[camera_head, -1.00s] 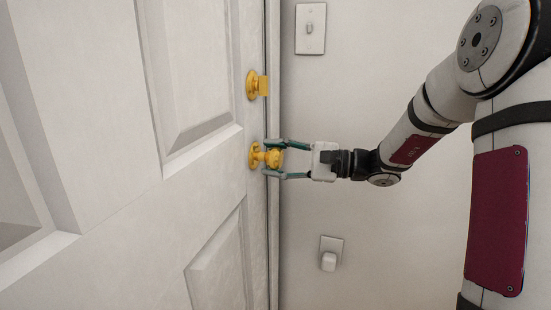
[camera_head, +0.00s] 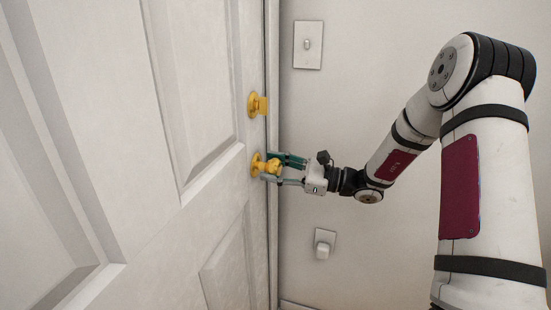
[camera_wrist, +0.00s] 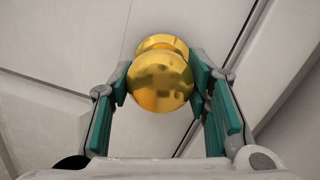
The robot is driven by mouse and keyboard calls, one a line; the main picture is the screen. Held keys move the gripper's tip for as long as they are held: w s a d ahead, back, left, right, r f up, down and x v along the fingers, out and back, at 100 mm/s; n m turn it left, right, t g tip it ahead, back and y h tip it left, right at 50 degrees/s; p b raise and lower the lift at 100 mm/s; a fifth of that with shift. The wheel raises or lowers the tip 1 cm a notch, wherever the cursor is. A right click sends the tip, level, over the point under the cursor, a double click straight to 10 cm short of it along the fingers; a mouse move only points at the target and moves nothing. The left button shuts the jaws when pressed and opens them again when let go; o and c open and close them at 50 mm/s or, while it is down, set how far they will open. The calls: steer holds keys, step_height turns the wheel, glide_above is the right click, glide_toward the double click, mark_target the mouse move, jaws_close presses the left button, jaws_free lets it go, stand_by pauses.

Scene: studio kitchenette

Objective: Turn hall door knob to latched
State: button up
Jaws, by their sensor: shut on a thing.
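The hall door (camera_head: 130,180) is white and panelled and fills the left of the head view. Its round golden knob (camera_head: 272,166) sits near the right edge of the door, below a golden deadbolt turn-piece (camera_head: 257,105). My gripper (camera_head: 280,168) reaches in from the right and is shut on the knob, one finger on each side. In the wrist view the shiny knob (camera_wrist: 159,82) lies between the green-padded fingertips (camera_wrist: 160,85), and the fingers look rolled relative to the door's edge line. The latch itself is hidden.
A light switch plate (camera_head: 308,45) is on the wall right of the door frame (camera_head: 273,230). An outlet with a white plug-in piece (camera_head: 323,248) is lower on that wall. The wall around my forearm is otherwise bare.

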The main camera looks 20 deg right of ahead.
steer(key=shift+a+m+p, duration=0.1)
steer(key=shift+m+p, duration=0.65)
steer(key=shift+m, duration=0.05)
steer(key=shift+f, duration=0.1)
steer(key=o, duration=1.2)
steer(key=v, duration=1.2)
steer(key=shift+s, duration=0.1)
